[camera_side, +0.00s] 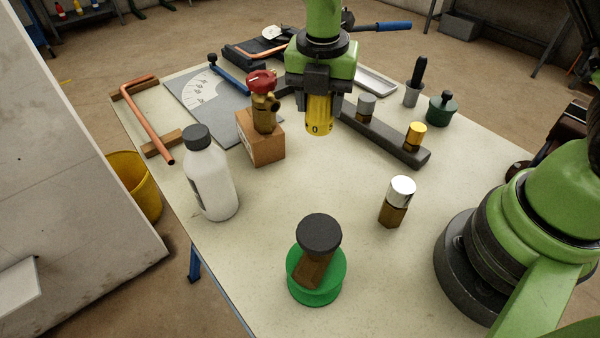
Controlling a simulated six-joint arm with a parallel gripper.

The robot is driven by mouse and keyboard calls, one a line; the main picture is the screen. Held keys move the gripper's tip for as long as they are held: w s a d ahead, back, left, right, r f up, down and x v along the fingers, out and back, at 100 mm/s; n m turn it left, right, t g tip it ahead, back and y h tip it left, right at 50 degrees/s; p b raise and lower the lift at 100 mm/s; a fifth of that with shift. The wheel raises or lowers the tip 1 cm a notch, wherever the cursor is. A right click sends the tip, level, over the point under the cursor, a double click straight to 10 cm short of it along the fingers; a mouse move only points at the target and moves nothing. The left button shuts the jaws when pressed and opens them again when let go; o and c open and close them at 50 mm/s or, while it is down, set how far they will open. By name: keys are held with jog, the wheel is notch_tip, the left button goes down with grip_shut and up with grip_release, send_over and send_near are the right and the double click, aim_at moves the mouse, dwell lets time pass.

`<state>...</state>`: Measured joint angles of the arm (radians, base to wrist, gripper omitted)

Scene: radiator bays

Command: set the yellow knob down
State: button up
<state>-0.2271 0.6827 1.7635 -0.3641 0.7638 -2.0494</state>
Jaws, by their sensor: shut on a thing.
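The yellow knob (319,116) is a yellow cylinder with a dark "0" mark near its lower end. My gripper (319,92) is shut on its upper part and points down, with the knob hanging upright below the jaws. The knob appears to be above the table (330,195), near the left end of a dark bar; its exact height cannot be told from this view. The jaws hide the knob's top.
A dark bar (385,139) bears a grey cap and a gold cap. A brass valve with a red handle (262,85) stands on a wooden block to the left. The table's middle is clear.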

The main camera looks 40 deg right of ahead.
jog(key=s+a+m, duration=0.2)
jog(key=a, duration=0.6)
jog(key=shift+a+f, duration=0.2)
jog(key=shift+f, duration=2.3)
jog(key=shift+a+f, duration=0.2)
jog(key=shift+f, duration=2.25)
jog(key=shift+f, duration=0.1)
jog(key=o, duration=1)
jog(key=shift+c, duration=0.2)
